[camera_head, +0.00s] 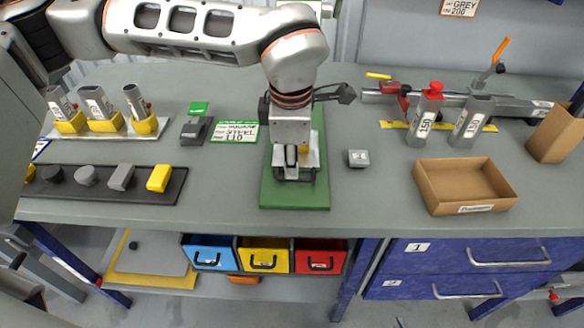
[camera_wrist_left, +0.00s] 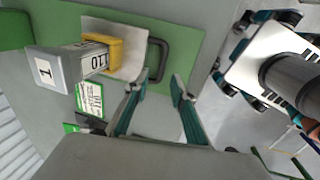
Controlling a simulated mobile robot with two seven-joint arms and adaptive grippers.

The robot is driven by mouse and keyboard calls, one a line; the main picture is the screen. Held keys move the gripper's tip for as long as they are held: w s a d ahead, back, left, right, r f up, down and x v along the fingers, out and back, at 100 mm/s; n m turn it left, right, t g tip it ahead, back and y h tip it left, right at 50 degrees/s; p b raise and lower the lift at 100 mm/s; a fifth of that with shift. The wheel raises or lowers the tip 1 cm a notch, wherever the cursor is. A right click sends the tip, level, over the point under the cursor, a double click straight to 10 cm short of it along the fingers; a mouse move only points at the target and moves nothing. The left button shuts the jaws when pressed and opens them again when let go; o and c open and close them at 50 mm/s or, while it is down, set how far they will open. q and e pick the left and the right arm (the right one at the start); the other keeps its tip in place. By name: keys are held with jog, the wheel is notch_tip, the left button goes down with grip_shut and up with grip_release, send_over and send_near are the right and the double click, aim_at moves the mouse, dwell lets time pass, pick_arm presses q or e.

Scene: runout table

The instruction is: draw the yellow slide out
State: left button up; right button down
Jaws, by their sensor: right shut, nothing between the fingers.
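A yellow-fronted slide (camera_head: 263,254) with a dark handle sits under the table, between a blue one (camera_head: 209,252) and a red one (camera_head: 319,257). Its front is in line with theirs. My left gripper is above the green mat (camera_head: 295,197); in the left wrist view its fingers (camera_wrist_left: 160,88) are apart and empty, near a dark handle (camera_wrist_left: 157,58) on a metal plate. A grey square tube (camera_wrist_left: 67,66) stands in a yellow socket (camera_wrist_left: 115,48) on that plate. Of my right gripper only a small dark tip (camera_head: 398,322) seems to show at the bottom edge.
A cardboard tray (camera_head: 425,184) and two drawers (camera_head: 430,252) are at the right. A dark rack (camera_head: 105,194) of grey and yellow pieces lies at the left front edge. A blue table leg (camera_head: 356,275) stands right of the red slide.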

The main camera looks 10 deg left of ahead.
pick_arm(q)
notch_tip(320, 180, up, 7)
jog(key=s, duration=0.1)
jog(key=shift+s+d, duration=0.15)
jog(key=shift+s, duration=0.1)
jog(key=shift+r, duration=0.1)
